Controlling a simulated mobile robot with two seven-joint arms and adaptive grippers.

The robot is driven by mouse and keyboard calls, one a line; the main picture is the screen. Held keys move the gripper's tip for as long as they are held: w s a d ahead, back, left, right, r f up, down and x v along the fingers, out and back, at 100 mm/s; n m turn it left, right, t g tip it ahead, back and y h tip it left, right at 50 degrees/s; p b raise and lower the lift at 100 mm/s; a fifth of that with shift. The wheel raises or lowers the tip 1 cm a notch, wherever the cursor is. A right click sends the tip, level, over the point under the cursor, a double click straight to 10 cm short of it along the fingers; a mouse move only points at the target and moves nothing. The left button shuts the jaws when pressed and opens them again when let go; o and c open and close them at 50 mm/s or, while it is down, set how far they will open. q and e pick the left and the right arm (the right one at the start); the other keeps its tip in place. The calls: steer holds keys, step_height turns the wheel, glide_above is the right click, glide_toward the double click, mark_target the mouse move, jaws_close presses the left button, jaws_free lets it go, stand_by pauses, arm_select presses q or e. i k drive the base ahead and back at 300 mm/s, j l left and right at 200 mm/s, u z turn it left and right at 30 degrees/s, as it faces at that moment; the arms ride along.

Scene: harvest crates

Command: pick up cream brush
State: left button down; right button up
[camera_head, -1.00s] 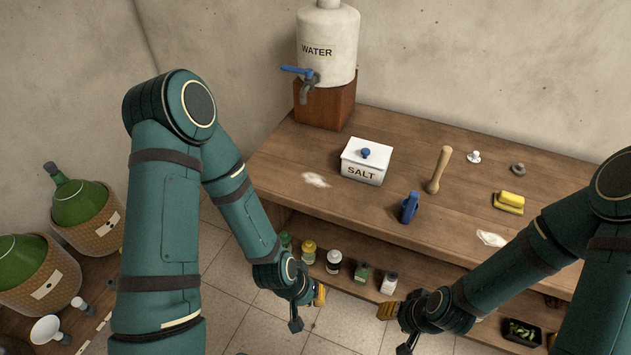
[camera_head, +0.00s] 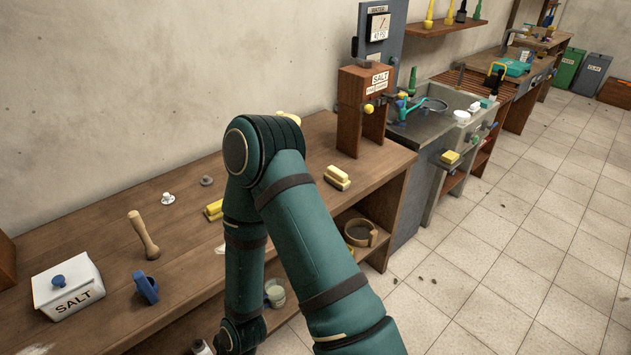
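I cannot tell which item is the cream brush. Small yellow brush-like blocks with paler parts are in view. One block (camera_head: 337,178) lies on the wooden bench (camera_head: 115,262), right of my arm. Another yellow block (camera_head: 214,210) lies just left of my arm and is partly hidden by it. A third, yellow and cream, block (camera_head: 450,157) sits on the sink's front edge. One teal arm of mine, apparently the right, crosses the middle and bends down in front of the bench. Its gripper is out of frame at the bottom. My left arm is not in view.
The sink (camera_head: 422,125) is beyond. The tiled floor (camera_head: 510,240) at right is mostly clear.

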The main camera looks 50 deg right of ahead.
mark_target(335, 176)
steer(key=z, duration=1.8)
